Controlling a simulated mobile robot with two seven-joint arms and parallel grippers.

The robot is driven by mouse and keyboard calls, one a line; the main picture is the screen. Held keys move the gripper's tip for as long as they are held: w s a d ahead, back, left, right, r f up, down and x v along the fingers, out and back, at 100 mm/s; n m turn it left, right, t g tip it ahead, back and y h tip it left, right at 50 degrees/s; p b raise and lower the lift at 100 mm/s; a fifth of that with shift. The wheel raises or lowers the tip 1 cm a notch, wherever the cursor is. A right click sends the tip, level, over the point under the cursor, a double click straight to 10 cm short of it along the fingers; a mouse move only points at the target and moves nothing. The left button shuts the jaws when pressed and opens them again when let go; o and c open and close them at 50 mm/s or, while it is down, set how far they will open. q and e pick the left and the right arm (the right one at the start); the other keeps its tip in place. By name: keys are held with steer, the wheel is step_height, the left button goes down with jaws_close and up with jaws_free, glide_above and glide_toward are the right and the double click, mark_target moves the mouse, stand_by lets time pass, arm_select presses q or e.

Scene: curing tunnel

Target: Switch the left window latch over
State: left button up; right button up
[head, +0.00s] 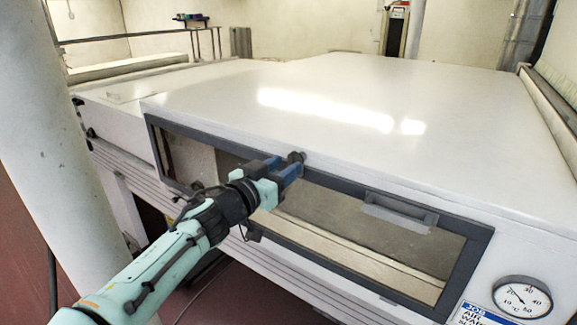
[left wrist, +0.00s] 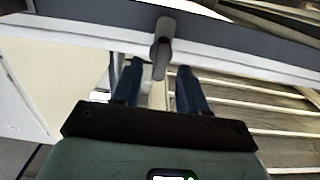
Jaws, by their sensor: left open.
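The left window latch is a small grey lever on the dark window frame (head: 350,187). In the left wrist view the latch (left wrist: 162,46) hangs down from the frame, its free end slightly left of its pivot. My left gripper (head: 282,168) is at the top edge of the frame, its blue fingers pointing at the latch. In the left wrist view the open fingers (left wrist: 161,70) stand either side of the latch's lower end, with gaps visible on both sides. In the head view the latch (head: 296,157) is partly hidden by the fingers. My right gripper is out of view.
The window pane (head: 330,215) has a grey handle (head: 400,213) to the right of my gripper. A round dial gauge (head: 522,297) is at the lower right of the white housing (head: 400,110). The housing top is clear.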

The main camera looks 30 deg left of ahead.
arm_select(q)
steer(key=shift+w+d, duration=0.1)
steer(key=shift+w, duration=1.1)
jaws_close()
steer(key=shift+m, duration=0.3)
steer(key=m, duration=0.3)
steer(key=shift+d, duration=0.15)
steer(key=shift+d+f+m+b, duration=0.1)
steer(key=shift+m+b, duration=0.1)
steer(key=shift+m, duration=2.15)
steer(key=shift+a+f+m+b, duration=0.1)
steer(key=shift+m+b, duration=0.05)
steer(key=shift+m, duration=2.25)
steer(key=shift+d+f+m+b, duration=0.1)
steer(key=shift+m+b, duration=0.1)
steer(key=shift+m, duration=2.45)
